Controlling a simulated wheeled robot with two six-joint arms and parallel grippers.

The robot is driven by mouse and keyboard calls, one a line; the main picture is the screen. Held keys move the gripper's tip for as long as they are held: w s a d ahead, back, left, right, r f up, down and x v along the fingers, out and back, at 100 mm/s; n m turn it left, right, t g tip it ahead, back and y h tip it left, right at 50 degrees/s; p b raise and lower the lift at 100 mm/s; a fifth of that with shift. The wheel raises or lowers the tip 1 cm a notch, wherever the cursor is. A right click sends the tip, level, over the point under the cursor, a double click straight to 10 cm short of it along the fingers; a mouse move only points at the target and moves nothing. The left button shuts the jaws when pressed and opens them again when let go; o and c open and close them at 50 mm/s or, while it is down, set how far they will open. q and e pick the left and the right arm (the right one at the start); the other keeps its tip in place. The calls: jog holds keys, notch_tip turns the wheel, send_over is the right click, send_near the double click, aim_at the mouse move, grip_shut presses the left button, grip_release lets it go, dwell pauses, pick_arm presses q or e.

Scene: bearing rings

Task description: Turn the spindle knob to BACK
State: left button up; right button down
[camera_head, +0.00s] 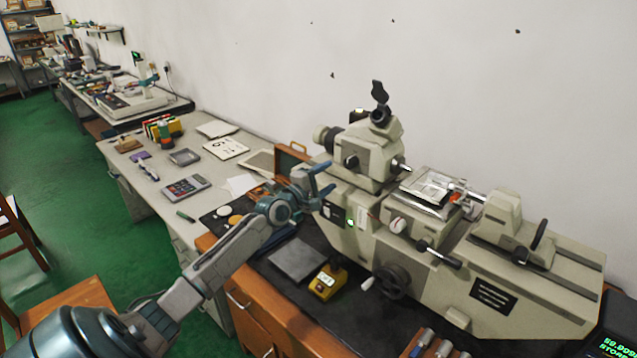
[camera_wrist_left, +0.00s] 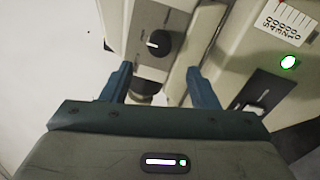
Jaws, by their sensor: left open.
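The spindle knob is a round black knob with a white mark (camera_wrist_left: 158,43), on a pale face of the machine in the left wrist view. Its white mark lies toward the left of that picture. In the head view a dark knob (camera_head: 351,161) shows on the front of the machine's headstock (camera_head: 372,150). My left gripper (camera_head: 328,179) is open and empty, left of and a little below that knob. In the left wrist view the two blue fingers (camera_wrist_left: 160,75) stand apart, and the knob shows between and beyond their tips, not touching them. My right gripper is not in view.
A green-lit button (camera_wrist_left: 288,62) and a numbered label (camera_wrist_left: 280,22) show right of the fingers. A handwheel (camera_head: 392,281), a yellow box (camera_head: 325,283) and a grey plate (camera_head: 295,259) are below the arm. The side table (camera_head: 215,175) holds a calculator and papers.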

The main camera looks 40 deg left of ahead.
pick_arm(q)
jog(key=shift+s+f, duration=0.1)
jog(key=shift+s, duration=1.55)
